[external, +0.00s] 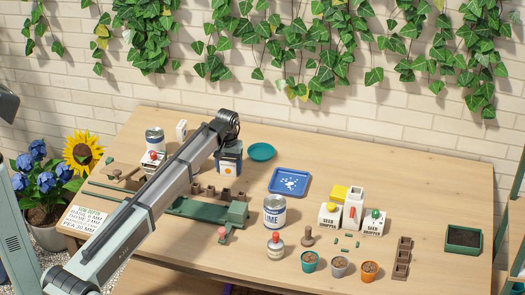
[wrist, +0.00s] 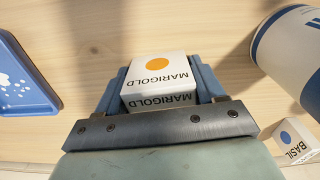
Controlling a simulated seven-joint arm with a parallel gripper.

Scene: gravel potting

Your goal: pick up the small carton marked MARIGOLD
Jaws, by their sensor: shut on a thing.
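The small white carton marked MARIGOLD (wrist: 158,68), with an orange dot on its top, sits between the two blue fingers of my gripper (wrist: 160,84) in the wrist view. The fingers press on its left and right sides, and its lettering is upside down there. In the external view my gripper (external: 229,163) is at the back left of the table, beyond the green bench tool, and the carton is mostly hidden by it. I cannot tell whether the carton touches the table.
In the wrist view a blue tray (wrist: 22,72) lies left, a white and blue can (wrist: 292,55) stands close at right, and a BASIL carton (wrist: 294,143) is at lower right. In the external view a teal dish (external: 262,152) and the blue tray (external: 272,183) lie right of my gripper.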

